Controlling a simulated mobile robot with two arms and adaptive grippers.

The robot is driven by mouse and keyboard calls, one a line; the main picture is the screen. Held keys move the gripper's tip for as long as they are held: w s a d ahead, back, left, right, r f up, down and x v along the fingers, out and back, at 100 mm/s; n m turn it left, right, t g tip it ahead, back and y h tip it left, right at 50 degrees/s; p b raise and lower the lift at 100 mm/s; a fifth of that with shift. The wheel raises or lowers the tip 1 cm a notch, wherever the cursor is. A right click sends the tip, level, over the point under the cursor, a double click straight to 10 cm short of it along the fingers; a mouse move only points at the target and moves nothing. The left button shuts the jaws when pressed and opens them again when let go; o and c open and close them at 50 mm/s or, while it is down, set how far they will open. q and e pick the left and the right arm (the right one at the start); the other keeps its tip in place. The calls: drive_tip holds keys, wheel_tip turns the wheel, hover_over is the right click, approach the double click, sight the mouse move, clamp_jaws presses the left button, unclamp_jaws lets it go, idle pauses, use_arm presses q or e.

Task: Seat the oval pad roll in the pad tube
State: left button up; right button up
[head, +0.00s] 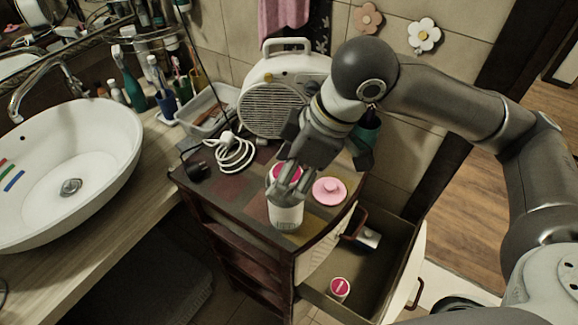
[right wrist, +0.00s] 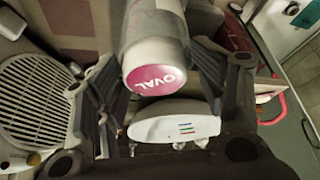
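A white cylinder (head: 286,214) stands upright on the dark cabinet top in the head view, with pink at its upper end. In the right wrist view, a round pink end face marked OVAL (right wrist: 157,80) caps a pale cylinder (right wrist: 155,48). I cannot tell where the roll ends and the tube begins, or how deep the roll sits. My right gripper (head: 290,178) is over the cylinder's top, and its fingers flank it closely on both sides. Whether they press on it is unclear. A pink knobbed lid (head: 329,190) lies just right of the cylinder. My left gripper is not in view.
A fan heater (head: 272,104), white coiled cord (head: 235,155) and black plug (head: 196,171) occupy the cabinet's back and left. An open drawer (head: 378,267) juts out at the right, holding a small pink-topped container (head: 340,288). The basin (head: 75,165) is left.

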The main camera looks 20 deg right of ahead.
drive_tip(key=shift+o, duration=0.7)
drive_tip(key=shift+w+f, duration=0.2)
drive_tip(key=shift+f, duration=0.1)
drive_tip(key=shift+r, duration=0.8)
drive_tip(key=v, duration=1.2)
drive_tip(key=shift+s, duration=0.1)
